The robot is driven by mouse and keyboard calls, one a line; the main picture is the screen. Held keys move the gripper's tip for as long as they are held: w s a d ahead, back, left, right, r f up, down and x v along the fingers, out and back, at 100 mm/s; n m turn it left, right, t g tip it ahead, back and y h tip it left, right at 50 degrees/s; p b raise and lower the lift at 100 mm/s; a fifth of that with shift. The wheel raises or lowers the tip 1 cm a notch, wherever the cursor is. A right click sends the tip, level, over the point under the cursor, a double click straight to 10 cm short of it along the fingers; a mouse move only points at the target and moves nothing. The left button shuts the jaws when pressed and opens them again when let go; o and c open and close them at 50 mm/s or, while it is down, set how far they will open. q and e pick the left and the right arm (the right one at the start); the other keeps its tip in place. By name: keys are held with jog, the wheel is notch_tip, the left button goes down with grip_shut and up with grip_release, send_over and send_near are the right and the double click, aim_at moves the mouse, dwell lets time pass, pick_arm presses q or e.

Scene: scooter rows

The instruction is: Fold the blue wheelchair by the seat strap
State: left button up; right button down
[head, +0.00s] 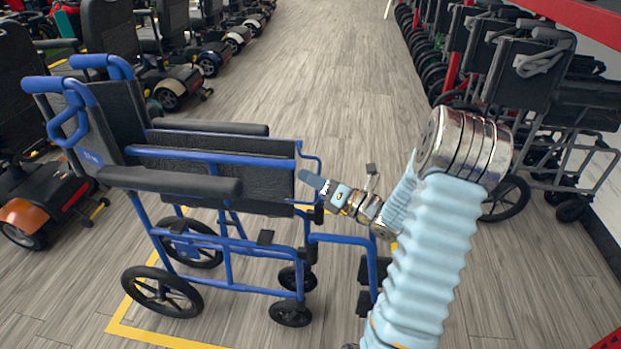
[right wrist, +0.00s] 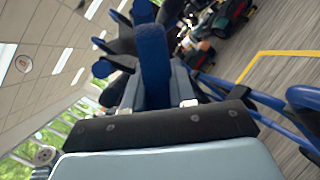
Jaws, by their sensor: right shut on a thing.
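The blue wheelchair (head: 215,215) stands upright and unfolded on the floor at the left of the head view, its blue frame and black armrests apart. Its back and push handles are at the left, its footrests at the right. My right gripper (head: 318,184) reaches in from the right to the front of the seat, between the two sides. It is shut on what seems to be the seat strap, which the fingers mostly hide. The right wrist view shows the fingers (right wrist: 157,75) close up, with blue frame tubes (right wrist: 265,100) beside them. My left gripper is not in view.
A yellow floor outline (head: 150,335) surrounds the wheelchair. Mobility scooters (head: 165,75) line the left side. Folded dark wheelchairs (head: 525,70) stand in a row at the right under a red rail. The wooden aisle (head: 320,80) between the rows is clear.

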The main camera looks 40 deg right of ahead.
jog(key=shift+s+a+f, duration=0.15)
jog(key=shift+a+f, duration=0.05)
jog(key=shift+a, duration=0.15)
jog(key=c, duration=1)
grip_release()
jog(key=shift+s+r, duration=0.15)
jog(key=shift+r, duration=0.05)
jog(key=shift+c, duration=0.2)
jog(key=b+v, duration=0.1)
jog(key=v, duration=1.2)
jog(key=shift+s, duration=0.35)
jog(key=shift+d, duration=0.1)
